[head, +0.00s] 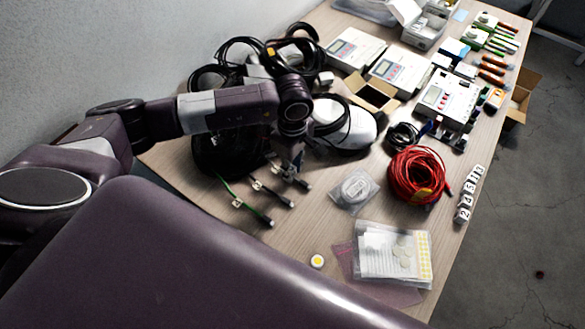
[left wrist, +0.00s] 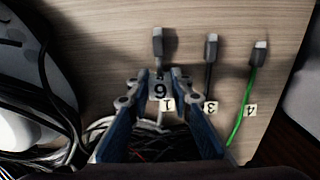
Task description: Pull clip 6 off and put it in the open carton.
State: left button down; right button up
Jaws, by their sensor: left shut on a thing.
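Clip 6 (left wrist: 160,90), a small grey-white piece with a dark number, is between the fingertips of my left gripper (left wrist: 160,76) in the left wrist view. I cannot tell whether the clip still grips this cable. In the head view my left gripper (head: 290,170) is over the cable ends, and the clip is too small to make out. A small open brown carton (head: 372,92) stands behind, between the devices. My right gripper is not in view.
Cables tagged 3 (left wrist: 211,107) and 4 (left wrist: 251,110) lie to the right. A red cable coil (head: 416,176), black cable coils, a bagged white coil (head: 355,189) and white devices (head: 398,68) crowd the table. A larger cardboard box (head: 522,88) stands past the right edge.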

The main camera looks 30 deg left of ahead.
pick_arm(q)
jog(key=shift+r+p, duration=0.45)
jog(key=shift+r, duration=0.35)
jog(key=shift+r+p, duration=0.45)
jog(key=shift+r, duration=0.45)
dwell(0.3)
